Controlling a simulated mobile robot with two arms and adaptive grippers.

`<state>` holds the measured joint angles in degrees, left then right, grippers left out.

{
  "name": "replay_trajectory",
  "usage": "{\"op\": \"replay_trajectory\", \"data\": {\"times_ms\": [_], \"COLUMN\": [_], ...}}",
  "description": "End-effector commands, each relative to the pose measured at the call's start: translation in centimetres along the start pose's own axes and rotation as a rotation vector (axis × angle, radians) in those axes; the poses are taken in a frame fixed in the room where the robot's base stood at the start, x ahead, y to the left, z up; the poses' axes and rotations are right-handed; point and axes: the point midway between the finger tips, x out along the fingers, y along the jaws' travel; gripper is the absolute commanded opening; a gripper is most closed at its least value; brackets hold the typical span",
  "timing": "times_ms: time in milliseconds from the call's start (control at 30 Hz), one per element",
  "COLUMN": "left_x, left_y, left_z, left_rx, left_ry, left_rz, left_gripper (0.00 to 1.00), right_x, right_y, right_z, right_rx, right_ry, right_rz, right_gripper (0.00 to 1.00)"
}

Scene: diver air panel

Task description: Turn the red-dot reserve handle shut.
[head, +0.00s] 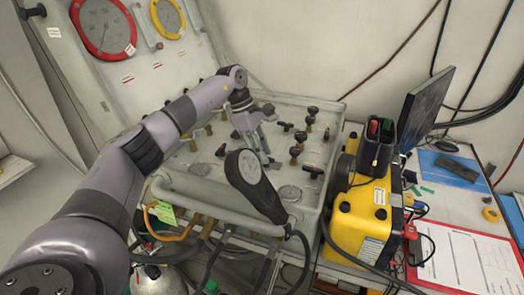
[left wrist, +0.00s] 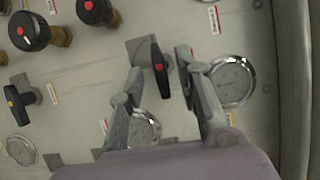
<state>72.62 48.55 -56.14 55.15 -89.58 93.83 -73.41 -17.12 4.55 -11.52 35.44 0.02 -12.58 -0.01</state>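The red-dot handle (left wrist: 160,66) is a slim black T-shaped lever in the left wrist view. It stands nearly upright in the picture, slightly tilted, with a red dot near its middle. My left gripper (left wrist: 158,64) is open, with one finger on each side of the handle and a visible gap on both sides. In the head view my left gripper (head: 263,146) reaches down over the grey valve panel (head: 180,175). I cannot make out the red-dot handle there. My right gripper is not in view.
A yellow-dot handle (left wrist: 17,100) and round red-dot knobs (left wrist: 30,31) are left of the gripper. A small gauge (left wrist: 232,80) sits close to the right finger. A black paddle-shaped part (head: 248,168) rises at the panel's front. A yellow case (head: 360,225) stands right.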

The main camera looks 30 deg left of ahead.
Motion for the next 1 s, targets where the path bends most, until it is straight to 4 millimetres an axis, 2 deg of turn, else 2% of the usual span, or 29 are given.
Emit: {"op": "replay_trajectory", "data": {"times_ms": [167,400,600,767,1000], "left_x": [-2.1,-7.3,-10.6,-11.8,-11.9], "left_y": [0.1,0.1,0.1,0.1,0.0], "left_z": [0.0,0.1,0.0,0.0,0.0], "left_rx": [0.000,-0.001,-0.001,0.000,0.000], "left_ry": [-0.001,-0.002,-0.001,-0.001,0.000], "left_rz": [0.005,0.006,0.004,0.002,0.001], "left_gripper": [0.31,0.31,0.31,0.31,0.31], "right_x": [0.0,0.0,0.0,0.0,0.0], "right_y": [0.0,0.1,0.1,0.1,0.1], "right_z": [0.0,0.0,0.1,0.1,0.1], "right_rx": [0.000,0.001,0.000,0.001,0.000], "right_ry": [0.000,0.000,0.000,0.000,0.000], "right_rz": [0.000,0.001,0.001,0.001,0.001], "right_gripper": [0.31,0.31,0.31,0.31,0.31]}}
